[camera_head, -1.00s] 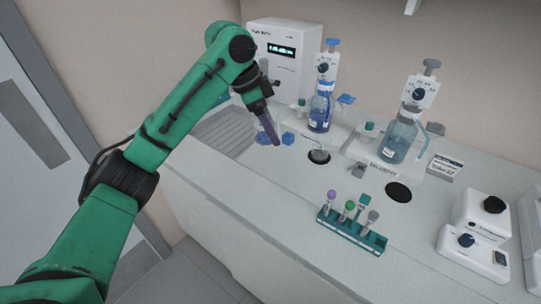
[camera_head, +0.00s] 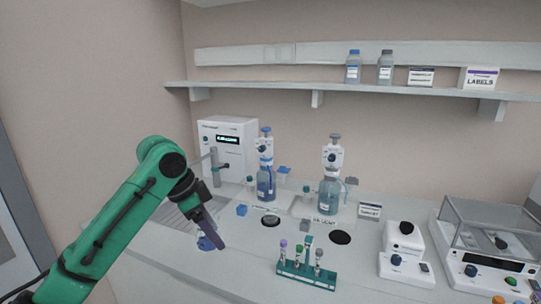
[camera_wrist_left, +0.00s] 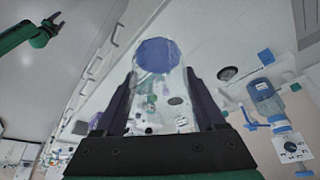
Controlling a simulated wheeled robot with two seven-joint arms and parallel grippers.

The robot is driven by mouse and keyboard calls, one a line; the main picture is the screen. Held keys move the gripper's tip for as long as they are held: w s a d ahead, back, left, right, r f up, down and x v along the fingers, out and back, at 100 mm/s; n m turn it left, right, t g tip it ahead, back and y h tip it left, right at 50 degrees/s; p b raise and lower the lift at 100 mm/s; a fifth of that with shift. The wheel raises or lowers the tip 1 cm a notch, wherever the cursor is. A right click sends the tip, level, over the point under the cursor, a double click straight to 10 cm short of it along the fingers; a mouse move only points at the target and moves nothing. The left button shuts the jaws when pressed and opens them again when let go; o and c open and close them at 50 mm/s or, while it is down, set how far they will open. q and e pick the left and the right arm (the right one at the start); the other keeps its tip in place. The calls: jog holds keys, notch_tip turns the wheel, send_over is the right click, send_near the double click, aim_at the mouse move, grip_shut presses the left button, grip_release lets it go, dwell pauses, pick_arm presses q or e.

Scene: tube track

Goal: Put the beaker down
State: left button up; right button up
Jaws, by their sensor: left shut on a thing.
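My left gripper (camera_head: 210,233) is over the left part of the bench and shut on the beaker (camera_head: 204,243). The beaker is clear glass with blue liquid; one dark finger partly hides it in the head view. In the left wrist view the beaker (camera_wrist_left: 158,85) sits between the two fingers of the left gripper (camera_wrist_left: 160,100), its blue liquid showing at the top. I cannot tell whether its base touches the bench. My right gripper (camera_wrist_left: 54,24) shows at the upper left of the left wrist view, empty, with its fingers apart.
Two dispenser bottles (camera_head: 265,182) (camera_head: 328,194) stand behind two dark round pads (camera_head: 271,221) (camera_head: 340,237). A green rack (camera_head: 306,274) holds several capped tubes. A white instrument (camera_head: 228,145) stands at the back left. A balance (camera_head: 490,245) is at the right.

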pick_arm(q)
jog(key=s+a+f+n+t+y, duration=0.1)
jog(key=s+f+n, duration=0.15)
jog(key=f, duration=0.55)
jog(key=s+a+f+n+t+y, duration=0.15)
jog(key=f+n, duration=0.25)
jog(key=f, duration=0.5)
jog(key=s+f+n, duration=0.3)
jog(key=s, duration=0.3)
jog(key=s+a+f+n+y, duration=0.1)
jog(key=s+f+n, duration=0.1)
jog(key=s, duration=0.4)
jog(key=shift+s+f+n, duration=0.2)
jog(key=shift+f+n, duration=0.2)
jog(key=shift+n, duration=0.25)
pick_arm(e)
jog(key=shift+w+a, duration=0.1)
jog(key=shift+w, duration=0.8)
pick_arm(q)
jog(key=shift+a+y, duration=0.1)
jog(key=shift+y, duration=0.15)
